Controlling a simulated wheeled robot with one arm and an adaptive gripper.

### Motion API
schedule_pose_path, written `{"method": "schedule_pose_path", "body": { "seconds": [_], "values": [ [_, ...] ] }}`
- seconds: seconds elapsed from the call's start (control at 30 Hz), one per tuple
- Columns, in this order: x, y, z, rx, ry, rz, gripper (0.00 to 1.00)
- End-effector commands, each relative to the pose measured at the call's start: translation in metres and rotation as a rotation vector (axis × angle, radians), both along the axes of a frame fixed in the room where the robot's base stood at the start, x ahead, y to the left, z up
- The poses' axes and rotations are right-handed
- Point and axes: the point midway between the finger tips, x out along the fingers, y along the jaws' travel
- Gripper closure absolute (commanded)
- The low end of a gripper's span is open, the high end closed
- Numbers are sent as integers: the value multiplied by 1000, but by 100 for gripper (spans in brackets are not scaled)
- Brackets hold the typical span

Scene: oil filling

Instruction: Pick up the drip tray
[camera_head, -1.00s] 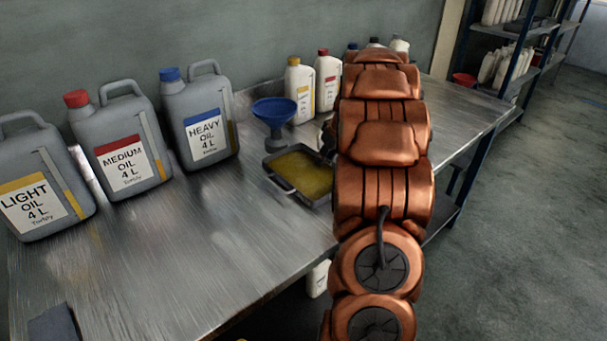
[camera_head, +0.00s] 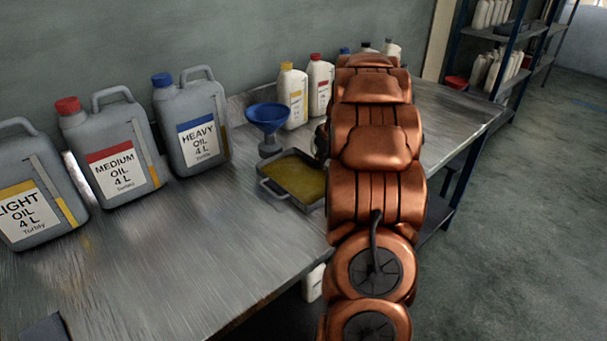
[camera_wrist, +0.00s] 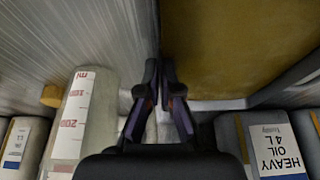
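The drip tray, a grey rectangular pan holding golden oil, is on the steel bench in the head view (camera_head: 264,182). Its near side has a bar handle, and its right part is hidden behind my arm. In the wrist view the tray (camera_wrist: 159,25) fills the upper right, with its wall running down between the fingers. My gripper (camera_wrist: 160,78) has its two dark fingertips close together on this wall, one on each side. The fingers look shut on the tray edge. In the head view my arm hides most of the gripper. I see no clear gap under the tray.
A blue funnel (camera_head: 268,118) stands just behind the tray. Yellow-capped (camera_head: 293,95) and red-capped (camera_head: 320,85) bottles stand behind it. Grey heavy (camera_head: 193,125), medium (camera_head: 112,150) and light (camera_head: 35,190) oil canisters line the left.

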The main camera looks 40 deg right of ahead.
Motion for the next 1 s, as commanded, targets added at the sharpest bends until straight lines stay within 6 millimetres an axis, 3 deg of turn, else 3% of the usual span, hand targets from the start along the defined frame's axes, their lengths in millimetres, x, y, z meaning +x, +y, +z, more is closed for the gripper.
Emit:
{"method": "schedule_pose_path", "body": {
  "seconds": [0.37,0.8,1.0],
  "values": [
    [1,0,8,-1,-2,1,100],
    [1,0,37,-2,-3,0,100],
    [-12,7,36,2,0,-1,100]
  ]
}}
